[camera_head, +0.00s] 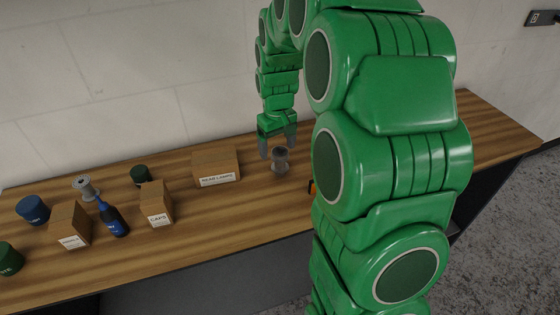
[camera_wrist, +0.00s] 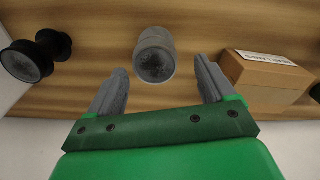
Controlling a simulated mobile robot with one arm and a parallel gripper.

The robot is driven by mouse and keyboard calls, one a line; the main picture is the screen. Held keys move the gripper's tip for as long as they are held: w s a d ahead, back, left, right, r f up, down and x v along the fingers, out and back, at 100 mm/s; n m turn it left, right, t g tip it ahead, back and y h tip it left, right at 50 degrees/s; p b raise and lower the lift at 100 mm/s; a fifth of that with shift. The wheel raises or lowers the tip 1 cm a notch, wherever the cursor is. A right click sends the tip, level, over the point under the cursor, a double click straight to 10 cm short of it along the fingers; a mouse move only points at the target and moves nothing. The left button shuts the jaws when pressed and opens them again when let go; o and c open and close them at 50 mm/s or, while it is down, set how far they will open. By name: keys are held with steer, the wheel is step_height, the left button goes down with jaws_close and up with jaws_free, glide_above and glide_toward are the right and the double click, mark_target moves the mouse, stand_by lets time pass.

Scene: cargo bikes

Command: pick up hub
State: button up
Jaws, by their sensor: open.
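My gripper (camera_head: 278,149) is open above the back of the wooden bench, fingers pointing down. A small grey round part (camera_head: 280,162) stands just below and between the fingertips; in the wrist view this grey cylinder (camera_wrist: 154,55) lies ahead of the gap between the two fingers (camera_wrist: 160,72), apart from both. A black spool-shaped part with two flanges (camera_wrist: 36,56) is at the left of the wrist view; my arm seems to hide it in the head view. A silver flanged spool (camera_head: 85,188) stands at the bench's left. I cannot tell which is the hub.
A cardboard box labelled rear lamps (camera_head: 215,168) is close to the gripper; it also shows in the wrist view (camera_wrist: 268,74). The wall is behind.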

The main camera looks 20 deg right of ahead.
mark_target(280, 165)
steer(key=shift+s+d+f, duration=0.1)
steer(key=shift+f, duration=1.15)
steer(key=shift+s+d+f, duration=0.1)
steer(key=shift+s+f, duration=0.05)
steer(key=shift+f, duration=1.1)
steer(key=shift+s+d+f, duration=0.1)
steer(key=shift+f, duration=1.15)
steer(key=c, duration=1.3)
steer(key=shift+o, duration=0.2)
